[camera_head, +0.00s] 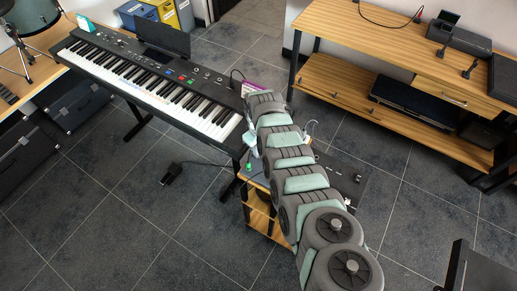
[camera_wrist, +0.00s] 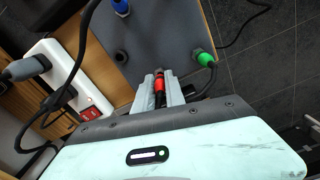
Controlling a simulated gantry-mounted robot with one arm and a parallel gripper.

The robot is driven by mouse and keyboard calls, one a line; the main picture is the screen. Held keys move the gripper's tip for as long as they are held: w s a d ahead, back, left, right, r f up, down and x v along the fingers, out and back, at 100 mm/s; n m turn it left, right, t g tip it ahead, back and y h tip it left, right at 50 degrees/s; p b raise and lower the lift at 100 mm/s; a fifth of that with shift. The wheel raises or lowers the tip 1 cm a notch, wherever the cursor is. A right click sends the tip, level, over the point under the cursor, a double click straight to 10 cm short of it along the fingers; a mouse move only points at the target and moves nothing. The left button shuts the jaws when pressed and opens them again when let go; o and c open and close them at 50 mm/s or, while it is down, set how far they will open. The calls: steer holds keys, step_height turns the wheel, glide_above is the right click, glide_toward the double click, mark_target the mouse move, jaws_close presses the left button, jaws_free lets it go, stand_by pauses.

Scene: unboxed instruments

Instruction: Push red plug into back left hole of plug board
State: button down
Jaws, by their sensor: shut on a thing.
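In the wrist view my gripper (camera_wrist: 159,92) is shut on the red plug (camera_wrist: 158,86), which sits between its two pale fingers. The dark grey plug board (camera_wrist: 155,32) lies beyond the fingertips. A blue plug (camera_wrist: 121,7) stands in it at the top of the view, and a green plug (camera_wrist: 204,59) with a black cable is at its right edge. A dark round hole (camera_wrist: 121,57) shows at the board's left. I cannot tell whether the red plug touches the board. In the head view my arm hides the gripper and red plug; a small green spot (camera_head: 249,166) shows beside it.
A white power strip (camera_wrist: 72,72) with a red switch (camera_wrist: 90,113) and black cables lies left of the board in the wrist view. In the head view a keyboard (camera_head: 160,80) stands to the left and a wooden shelf desk (camera_head: 345,30) at the back right.

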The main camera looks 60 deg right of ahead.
steer(key=shift+f+b, duration=0.6)
steer(key=shift+f, duration=0.25)
steer(key=c, duration=1.3)
jaws_free()
steer(key=shift+r+p, duration=0.6)
steer(key=shift+r, duration=4.85)
